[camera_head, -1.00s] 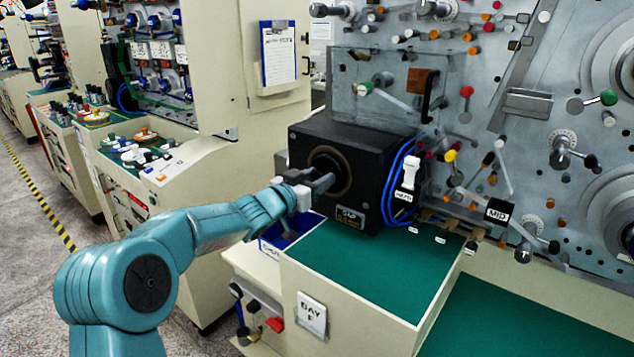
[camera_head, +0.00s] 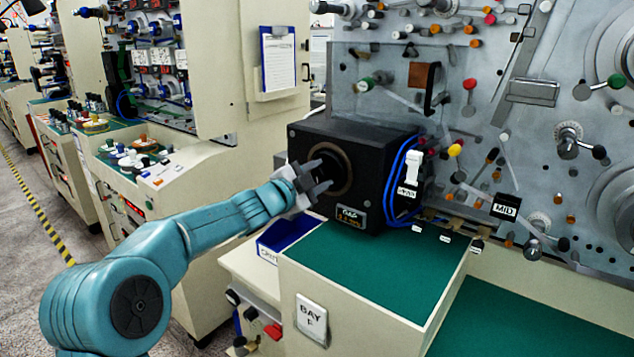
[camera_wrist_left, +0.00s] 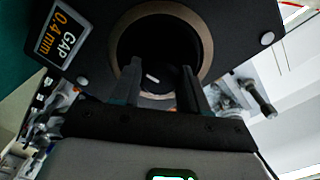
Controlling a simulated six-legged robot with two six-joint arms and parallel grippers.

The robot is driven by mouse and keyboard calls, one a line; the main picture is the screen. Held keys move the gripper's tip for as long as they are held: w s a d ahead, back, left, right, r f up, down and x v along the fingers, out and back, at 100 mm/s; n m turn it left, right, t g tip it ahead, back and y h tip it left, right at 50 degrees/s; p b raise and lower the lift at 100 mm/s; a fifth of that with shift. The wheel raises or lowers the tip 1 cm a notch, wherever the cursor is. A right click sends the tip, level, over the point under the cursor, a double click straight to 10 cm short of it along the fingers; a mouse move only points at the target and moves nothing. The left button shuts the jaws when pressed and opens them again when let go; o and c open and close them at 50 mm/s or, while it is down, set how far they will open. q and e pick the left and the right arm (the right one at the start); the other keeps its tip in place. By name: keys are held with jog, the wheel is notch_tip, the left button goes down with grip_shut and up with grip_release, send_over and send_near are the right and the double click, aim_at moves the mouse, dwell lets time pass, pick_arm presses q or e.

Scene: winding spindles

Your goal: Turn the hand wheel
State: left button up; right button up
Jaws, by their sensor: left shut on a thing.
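The hand wheel (camera_head: 330,158) appears to be the dark round part inside the brownish ring on the front of the black box (camera_head: 372,158). It also shows in the wrist view (camera_wrist_left: 155,50), dark, with a small white mark. My left gripper (camera_head: 325,175) is at this opening, its two fingers pointing into it. In the wrist view the fingers (camera_wrist_left: 160,80) stand either side of the dark wheel part, shut on it. Where they touch is too dark to make out. My right gripper is in neither view.
A green-topped cabinet (camera_head: 365,270) lies below the box, with a blue bin (camera_head: 285,232) at its left. A panel (camera_head: 480,120) with many pegs stands behind at the right. Blue cables (camera_head: 396,185) run down the box's right side. The green top is mostly clear.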

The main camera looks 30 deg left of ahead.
pick_arm(q)
jog(key=m+b, duration=0.1)
jog(key=m, duration=0.3)
jog(key=shift+m+b, duration=0.3)
jog(key=shift+b, duration=0.05)
jog(key=shift+d+m+b, duration=0.1)
jog(key=shift+m+b, duration=0.45)
jog(key=shift+m, duration=1.05)
jog(key=shift+f, duration=0.1)
jog(key=o, duration=1.1)
jog(key=shift+c, duration=0.2)
